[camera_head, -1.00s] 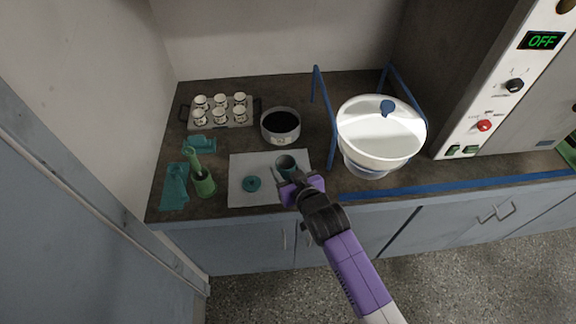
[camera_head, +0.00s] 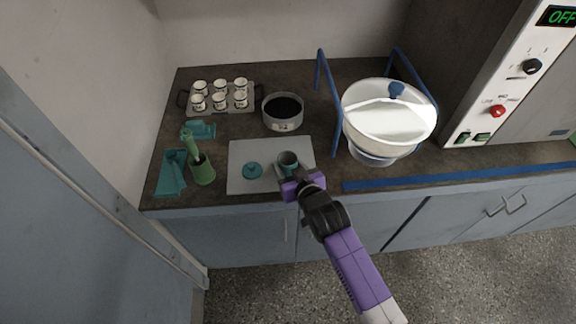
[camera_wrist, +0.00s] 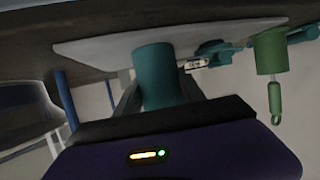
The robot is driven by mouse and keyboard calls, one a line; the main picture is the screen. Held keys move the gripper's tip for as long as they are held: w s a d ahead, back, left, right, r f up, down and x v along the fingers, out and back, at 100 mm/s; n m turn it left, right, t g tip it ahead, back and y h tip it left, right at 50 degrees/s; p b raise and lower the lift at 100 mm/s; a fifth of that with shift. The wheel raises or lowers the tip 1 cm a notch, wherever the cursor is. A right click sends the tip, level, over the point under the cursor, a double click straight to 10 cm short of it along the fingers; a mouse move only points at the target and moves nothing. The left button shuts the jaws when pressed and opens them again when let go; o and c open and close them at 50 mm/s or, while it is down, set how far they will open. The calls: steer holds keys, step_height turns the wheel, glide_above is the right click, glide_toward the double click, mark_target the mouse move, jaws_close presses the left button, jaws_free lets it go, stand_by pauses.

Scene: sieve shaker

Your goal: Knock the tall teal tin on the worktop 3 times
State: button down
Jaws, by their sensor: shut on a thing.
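The tall teal tin (camera_head: 288,161) is open at the top and stands upright at the right part of a pale grey mat (camera_head: 240,149) on the worktop (camera_head: 335,177). My gripper (camera_head: 289,180) is shut on the tin from the front side. In the wrist view, where the worktop lies at the top of the picture, the tin (camera_wrist: 157,72) is between the two fingers. Its base meets or nearly meets the mat (camera_wrist: 95,48); I cannot tell if there is a small gap. A teal lid (camera_head: 252,170) with a knob lies on the mat to the left.
A green holder with a brush (camera_head: 203,172) and a teal scoop (camera_head: 171,175) stand left. A cup rack (camera_head: 247,108) and a dark-filled pan (camera_head: 283,112) are behind. A white sieve bowl (camera_head: 385,125) in a blue frame (camera_head: 329,95) is close on the right.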

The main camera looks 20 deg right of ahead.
steer(key=shift+s+f, duration=0.3)
steer(key=shift+f, duration=0.5)
steer(key=shift+r+p, duration=0.1)
steer(key=shift+p, duration=0.2)
step_height(320, 180, up, 4)
steer(key=p, duration=0.3)
steer(key=shift+w+r, duration=0.1)
